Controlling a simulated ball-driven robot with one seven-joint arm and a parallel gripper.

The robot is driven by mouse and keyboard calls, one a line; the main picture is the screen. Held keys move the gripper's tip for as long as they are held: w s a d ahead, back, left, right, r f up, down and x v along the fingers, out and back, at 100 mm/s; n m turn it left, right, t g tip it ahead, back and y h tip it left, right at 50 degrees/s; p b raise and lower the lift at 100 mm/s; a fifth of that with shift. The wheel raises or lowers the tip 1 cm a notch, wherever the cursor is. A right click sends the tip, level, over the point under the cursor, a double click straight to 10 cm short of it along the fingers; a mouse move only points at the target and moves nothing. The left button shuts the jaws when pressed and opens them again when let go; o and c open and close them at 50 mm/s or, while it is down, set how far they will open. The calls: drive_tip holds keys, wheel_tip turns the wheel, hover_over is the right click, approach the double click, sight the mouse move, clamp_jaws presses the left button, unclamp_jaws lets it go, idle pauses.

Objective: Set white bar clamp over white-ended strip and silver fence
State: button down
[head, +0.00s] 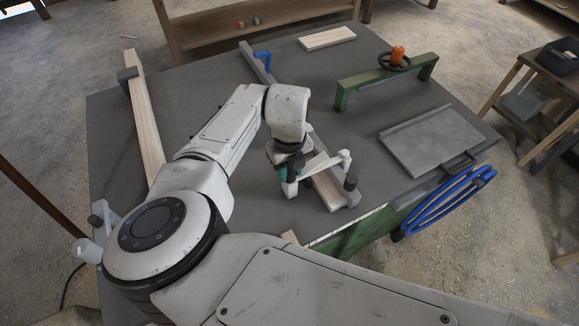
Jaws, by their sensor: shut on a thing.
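A white bar clamp (321,167) is held in my gripper (287,174), whose fingers are partly hidden by my wrist. The clamp's bar lies across the near end of a pale wooden strip (327,191) and the silver fence (340,184) beside it. I cannot tell whether the clamp touches either piece. The fence runs diagonally to the far side, where a blue clamp (263,57) sits on it. My arm hides the middle of the strip and fence.
A long board (146,125) lies at the left of the grey table (113,125). A short board (327,38) lies at the back. A green frame with a dark wheel (393,63) and a grey plate (432,142) stand right. Blue hose (440,202) hangs at the right edge.

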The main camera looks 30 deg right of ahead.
drive_tip(key=shift+c, duration=1.1)
unclamp_jaws()
drive_tip(key=shift+r+p, duration=3.2)
drive_tip(key=shift+r, duration=1.35)
